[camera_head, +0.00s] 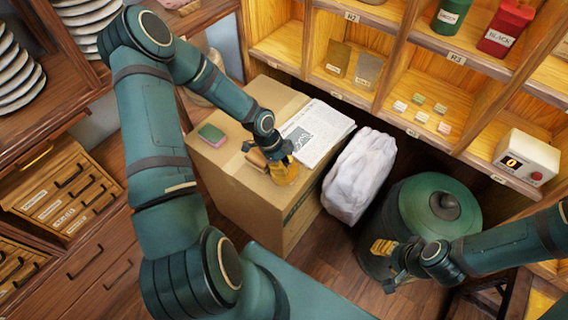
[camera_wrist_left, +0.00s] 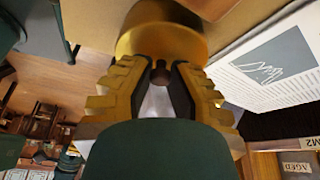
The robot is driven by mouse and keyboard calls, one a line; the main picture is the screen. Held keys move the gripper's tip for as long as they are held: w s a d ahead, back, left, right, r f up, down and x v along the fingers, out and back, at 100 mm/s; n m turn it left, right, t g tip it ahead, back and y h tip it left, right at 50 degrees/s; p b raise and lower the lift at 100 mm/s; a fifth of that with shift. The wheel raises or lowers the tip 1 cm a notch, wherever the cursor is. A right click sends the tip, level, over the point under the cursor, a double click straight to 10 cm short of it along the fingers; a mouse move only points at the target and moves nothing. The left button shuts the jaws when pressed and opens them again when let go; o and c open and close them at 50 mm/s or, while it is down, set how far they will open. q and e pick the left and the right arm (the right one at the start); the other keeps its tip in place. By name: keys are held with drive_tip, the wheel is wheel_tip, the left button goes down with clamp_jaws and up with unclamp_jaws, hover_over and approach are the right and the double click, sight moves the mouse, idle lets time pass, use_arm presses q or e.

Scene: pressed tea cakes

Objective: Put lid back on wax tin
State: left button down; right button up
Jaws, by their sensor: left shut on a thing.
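The golden round wax tin (camera_head: 287,178) is on the cardboard box, under my left gripper (camera_head: 279,160). In the left wrist view, the left fingers (camera_wrist_left: 160,78) are closed around a small dark knob in front of a golden round piece (camera_wrist_left: 162,40), which looks like the tin's lid. The gripper hides much of the tin, so I cannot tell whether lid and tin touch. My right gripper (camera_head: 386,262) hangs away from the box, beside the green canister; its finger opening is unclear.
The cardboard box (camera_head: 232,175) also bears a green and pink sponge (camera_head: 211,133), a brown object (camera_head: 256,158) beside the tin, and a printed paper stack (camera_head: 318,132). A white bundle (camera_head: 360,172) and green canister (camera_head: 432,205) stand to the right. Wooden shelves line the back.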

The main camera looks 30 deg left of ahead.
idle(0.3)
use_arm(q)
drive_tip(key=shift+c, duration=1.7)
unclamp_jaws()
drive_tip(key=shift+r, duration=0.15)
drive_tip(key=shift+r+p, duration=2.95)
drive_tip(key=shift+r, duration=0.45)
clamp_jaws()
drive_tip(key=shift+f+b, duration=2.3)
drive_tip(key=shift+f, duration=0.75)
